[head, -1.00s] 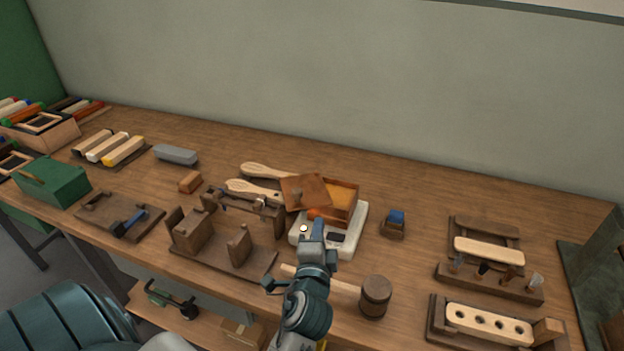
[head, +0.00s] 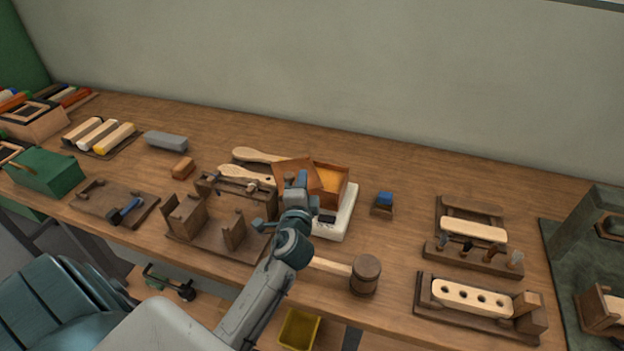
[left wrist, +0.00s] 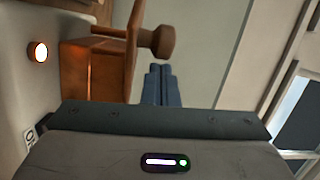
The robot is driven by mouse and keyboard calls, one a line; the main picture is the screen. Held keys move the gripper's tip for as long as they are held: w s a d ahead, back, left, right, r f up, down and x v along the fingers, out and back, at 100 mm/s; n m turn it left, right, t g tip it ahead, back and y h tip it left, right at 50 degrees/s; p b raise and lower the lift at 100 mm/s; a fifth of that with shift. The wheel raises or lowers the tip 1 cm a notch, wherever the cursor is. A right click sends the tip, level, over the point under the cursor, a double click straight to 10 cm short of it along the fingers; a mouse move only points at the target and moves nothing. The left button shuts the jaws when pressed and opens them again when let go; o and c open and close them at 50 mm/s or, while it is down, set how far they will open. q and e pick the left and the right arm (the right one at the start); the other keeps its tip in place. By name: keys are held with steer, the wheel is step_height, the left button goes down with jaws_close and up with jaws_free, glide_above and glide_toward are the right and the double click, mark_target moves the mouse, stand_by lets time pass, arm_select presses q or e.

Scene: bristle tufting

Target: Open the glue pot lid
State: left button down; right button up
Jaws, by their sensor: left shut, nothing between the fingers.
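The glue pot is a square copper-brown box (head: 332,185) with amber glue inside, on a white base (head: 341,222). Its lid (head: 295,172) stands tilted up on the left side of the box, leaving the inside exposed. My left gripper (head: 297,181) is in front of the lid and hides part of it. In the left wrist view, its blue-grey fingers (left wrist: 161,85) are together and empty, beside the lid's round brown knob (left wrist: 157,41). The pot's wall (left wrist: 87,72) and the base's glowing round light (left wrist: 38,52) also show there. I cannot tell whether the fingers touch the lid.
A wooden mallet (head: 363,274) lies just in front of the base. Wooden brushes (head: 247,174) and a small tool rack (head: 232,193) are close on the left. A small blue-topped block (head: 383,204) sits to the right. The bench behind the pot is clear.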

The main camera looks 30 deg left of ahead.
arm_select(q)
steer(key=shift+s+a, duration=0.25)
steer(key=shift+s, duration=0.05)
steer(key=shift+a, duration=0.15)
arm_select(e)
steer(key=shift+r, duration=0.15)
